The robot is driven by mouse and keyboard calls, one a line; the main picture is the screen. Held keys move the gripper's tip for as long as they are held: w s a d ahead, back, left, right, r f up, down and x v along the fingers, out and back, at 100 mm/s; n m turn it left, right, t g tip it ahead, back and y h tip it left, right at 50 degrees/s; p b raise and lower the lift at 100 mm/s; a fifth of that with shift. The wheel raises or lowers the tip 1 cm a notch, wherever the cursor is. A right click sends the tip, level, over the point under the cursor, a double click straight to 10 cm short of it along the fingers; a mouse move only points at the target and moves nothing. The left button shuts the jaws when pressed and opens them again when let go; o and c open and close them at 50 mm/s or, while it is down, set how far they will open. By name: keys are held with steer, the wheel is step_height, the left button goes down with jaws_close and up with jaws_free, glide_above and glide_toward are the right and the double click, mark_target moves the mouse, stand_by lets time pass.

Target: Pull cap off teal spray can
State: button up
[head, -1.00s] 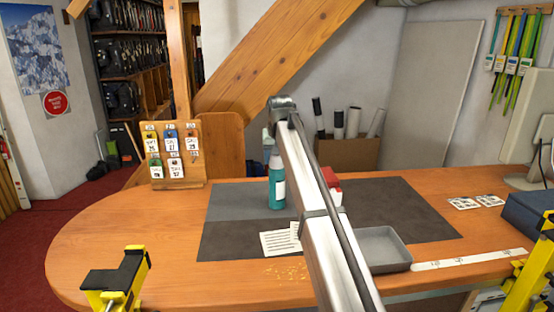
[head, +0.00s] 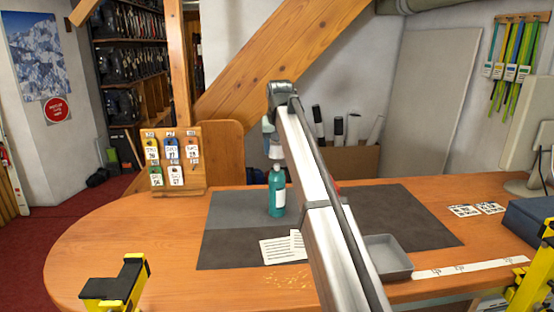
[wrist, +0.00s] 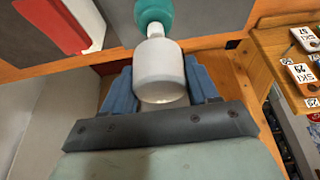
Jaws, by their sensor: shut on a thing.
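The teal spray can (head: 277,196) stands upright on the dark mat, with a pale label on its side. A small pale nozzle shows at its top. My gripper (head: 274,147) is above the can in the head view. In the wrist view its blue fingers (wrist: 160,84) are shut on the white cap (wrist: 160,72), one on each side. The cap (head: 276,154) appears clear of the can, just above its nozzle. The can's teal shoulder (wrist: 153,10) shows beyond the cap in the wrist view.
A grey tray (head: 388,270) and a printed sheet (head: 280,249) lie near the front of the mat (head: 400,215). A tag board (head: 178,188) stands left. A red object (wrist: 85,20) is mostly hidden behind my arm in the head view. The table's left side is clear.

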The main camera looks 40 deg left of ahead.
steer(key=shift+r, duration=2.05)
steer(key=shift+r, duration=0.75)
steer(key=shift+w+d, duration=0.15)
steer(key=shift+w, duration=0.05)
steer(key=w+d+f, duration=0.2)
steer(key=w+f, duration=0.7)
steer(key=f, duration=0.4)
steer(key=n+g, duration=0.2)
steer(key=n, duration=0.3)
glide_above(290, 195)
steer(key=d, duration=0.1)
step_height(290, 195, down, 6)
steer(key=shift+y, duration=0.4)
steer(key=shift+s+f, duration=0.15)
steer(key=shift+f, duration=2.05)
steer(key=shift+s+f, duration=0.1)
steer(key=shift+f, duration=2.1)
steer(key=shift+f, duration=0.15)
